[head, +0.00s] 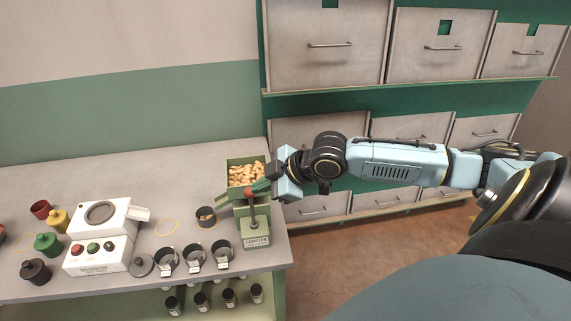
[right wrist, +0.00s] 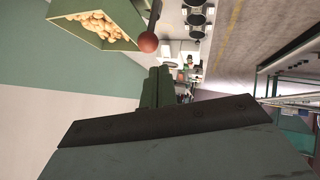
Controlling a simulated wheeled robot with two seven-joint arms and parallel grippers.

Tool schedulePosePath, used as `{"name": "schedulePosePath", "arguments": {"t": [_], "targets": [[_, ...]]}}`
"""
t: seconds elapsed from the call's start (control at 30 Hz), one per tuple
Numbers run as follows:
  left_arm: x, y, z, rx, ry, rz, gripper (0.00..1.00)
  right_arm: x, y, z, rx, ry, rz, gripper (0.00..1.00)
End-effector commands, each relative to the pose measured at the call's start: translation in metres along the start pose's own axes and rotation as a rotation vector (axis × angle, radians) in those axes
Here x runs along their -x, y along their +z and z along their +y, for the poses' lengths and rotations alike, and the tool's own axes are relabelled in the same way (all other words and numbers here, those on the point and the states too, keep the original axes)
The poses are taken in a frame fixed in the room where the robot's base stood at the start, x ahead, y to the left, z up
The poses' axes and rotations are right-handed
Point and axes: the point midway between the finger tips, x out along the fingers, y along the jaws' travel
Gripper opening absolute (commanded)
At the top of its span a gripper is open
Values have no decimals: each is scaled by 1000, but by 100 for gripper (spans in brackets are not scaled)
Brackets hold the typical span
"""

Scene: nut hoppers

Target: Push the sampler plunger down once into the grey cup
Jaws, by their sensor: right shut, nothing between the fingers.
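The green sampler stand (head: 256,240) is labelled SAMPLER and stands at the bench's right front corner. Its plunger shows a red ball knob (head: 261,187), which also shows in the right wrist view (right wrist: 148,42). My right gripper (right wrist: 160,76) comes in from the right, shut and empty, with its fingers close to the knob. The knob shows just past the fingertips; I cannot tell whether they touch. A small dark grey cup (head: 206,218) with nuts in it stands left of the sampler. My left gripper is not in view.
A green hopper of nuts (head: 245,171) stands behind the sampler. Several labelled cups (head: 193,259) line the front edge, left of the stand. A white scale (head: 105,215), a button box (head: 97,257) and coloured weights are farther left.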

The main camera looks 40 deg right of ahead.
Motion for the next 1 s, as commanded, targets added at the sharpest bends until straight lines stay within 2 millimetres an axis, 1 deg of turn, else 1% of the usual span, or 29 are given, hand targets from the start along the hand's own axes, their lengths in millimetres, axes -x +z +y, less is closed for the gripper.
{"name": "schedulePosePath", "arguments": {"t": [0.03,0.1,0.2,0.4,0.5,0.7,1.0], "targets": [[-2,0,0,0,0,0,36,8,3,-1,3,-2,-5,0],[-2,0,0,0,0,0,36,20,3,-1,4,0,-5,0],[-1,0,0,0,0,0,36,34,3,0,3,0,-5,0],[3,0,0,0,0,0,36,58,2,1,2,3,-6,0],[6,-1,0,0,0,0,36,66,2,2,1,7,-5,0],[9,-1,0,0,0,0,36,74,0,1,1,3,1,0],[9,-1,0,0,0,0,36,76,-1,0,0,1,4,0]]}}
